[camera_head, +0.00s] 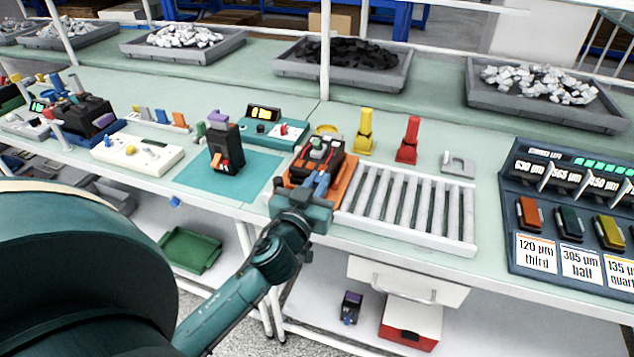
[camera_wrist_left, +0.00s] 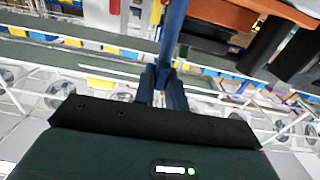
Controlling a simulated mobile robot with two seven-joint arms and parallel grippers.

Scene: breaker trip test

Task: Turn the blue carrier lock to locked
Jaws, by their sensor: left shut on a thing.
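The orange carrier (camera_head: 346,183) sits at the left end of the roller track and holds a black device with a green knob (camera_head: 316,143). My left gripper (camera_head: 320,182) reaches the carrier's front side with its fingers close together. In the left wrist view the fingers (camera_wrist_left: 164,80) are shut on a blue bar, the blue carrier lock (camera_wrist_left: 174,32), which runs up out of the picture. The orange carrier (camera_wrist_left: 268,10) shows at the top right there. In the head view the gripper hides most of the lock, so its exact angle cannot be told. My right gripper is not in view.
The roller track (camera_head: 410,207) lies right of the carrier. Yellow (camera_head: 365,133) and red (camera_head: 408,141) pieces stand behind it. A teal mat (camera_head: 255,170) with another black device (camera_head: 226,148) is at left. A labelled panel (camera_head: 575,215) stands at right.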

